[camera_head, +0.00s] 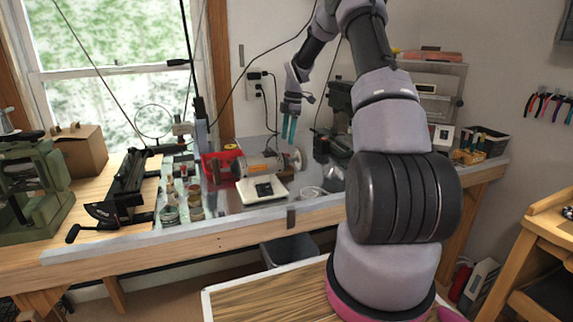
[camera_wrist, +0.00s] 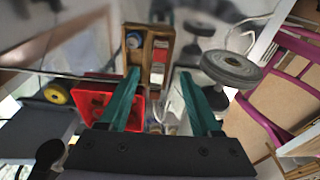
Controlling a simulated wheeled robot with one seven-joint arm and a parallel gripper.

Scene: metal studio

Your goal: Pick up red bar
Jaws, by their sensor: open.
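I cannot tell for sure which thing is the red bar. A small red piece (camera_wrist: 159,56) shows inside a narrow wooden box between my fingertips in the wrist view; its shape is unclear. My gripper (camera_head: 289,128) hangs above the bench, teal fingers pointing down. In the wrist view my gripper (camera_wrist: 160,73) is open, with nothing held between its fingers.
The bench machine (camera_head: 262,188) with a round wheel (camera_wrist: 232,68) stands close by. Jars (camera_head: 195,200) and a black tool (camera_head: 128,190) are to the left. A shelf unit (camera_head: 440,95) and a dark basket (camera_head: 487,141) stand to the right.

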